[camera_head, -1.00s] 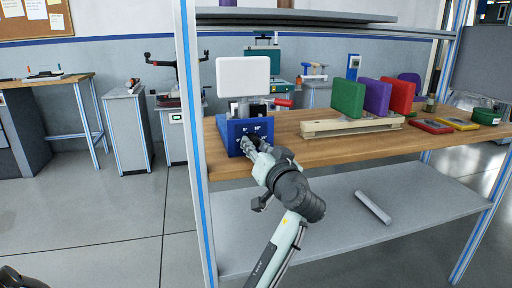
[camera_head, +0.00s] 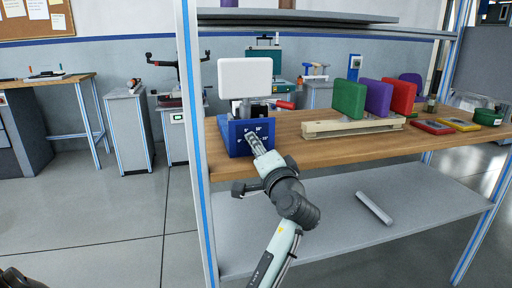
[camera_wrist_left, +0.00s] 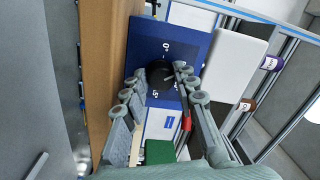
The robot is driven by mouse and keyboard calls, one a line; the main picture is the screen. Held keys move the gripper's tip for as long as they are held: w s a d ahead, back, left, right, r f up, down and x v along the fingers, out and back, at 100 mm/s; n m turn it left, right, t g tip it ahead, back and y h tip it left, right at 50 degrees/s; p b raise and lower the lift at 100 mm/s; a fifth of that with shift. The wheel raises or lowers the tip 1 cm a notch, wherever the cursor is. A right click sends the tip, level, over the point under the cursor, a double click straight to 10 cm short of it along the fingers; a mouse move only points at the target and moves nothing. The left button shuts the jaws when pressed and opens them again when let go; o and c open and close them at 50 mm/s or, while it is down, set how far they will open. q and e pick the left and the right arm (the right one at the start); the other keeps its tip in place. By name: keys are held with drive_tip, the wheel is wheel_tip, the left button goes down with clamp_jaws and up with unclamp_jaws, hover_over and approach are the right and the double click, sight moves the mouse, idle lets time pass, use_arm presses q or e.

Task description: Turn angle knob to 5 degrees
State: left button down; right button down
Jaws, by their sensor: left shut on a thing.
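The blue angle box (camera_head: 233,140) stands on the wooden bench top and has white degree marks on its front face. A white panel (camera_head: 244,76) stands above it. The round black angle knob (camera_wrist_left: 158,74) is on the marked face and shows between the fingertips in the left wrist view. My left gripper (camera_head: 252,142) reaches up to the box front, and its fingers (camera_wrist_left: 167,76) are closed around the knob. The gripper hides most of the knob in the head view. I cannot tell which mark the knob points to. My right gripper is not in view.
A beige rack (camera_head: 350,126) with green, purple and red pads stands to the right on the bench (camera_head: 290,137). A grey lower shelf (camera_head: 340,224) holds a white cylinder (camera_head: 374,208). A blue-edged frame post (camera_head: 194,140) rises just left of the box.

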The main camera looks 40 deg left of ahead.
use_arm(q)
drive_tip(key=shift+r+m, duration=0.1)
drive_tip(key=shift+m, duration=0.4)
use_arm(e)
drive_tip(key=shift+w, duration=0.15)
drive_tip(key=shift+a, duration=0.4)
use_arm(q)
drive_tip(key=c, duration=1.2)
unclamp_jaws()
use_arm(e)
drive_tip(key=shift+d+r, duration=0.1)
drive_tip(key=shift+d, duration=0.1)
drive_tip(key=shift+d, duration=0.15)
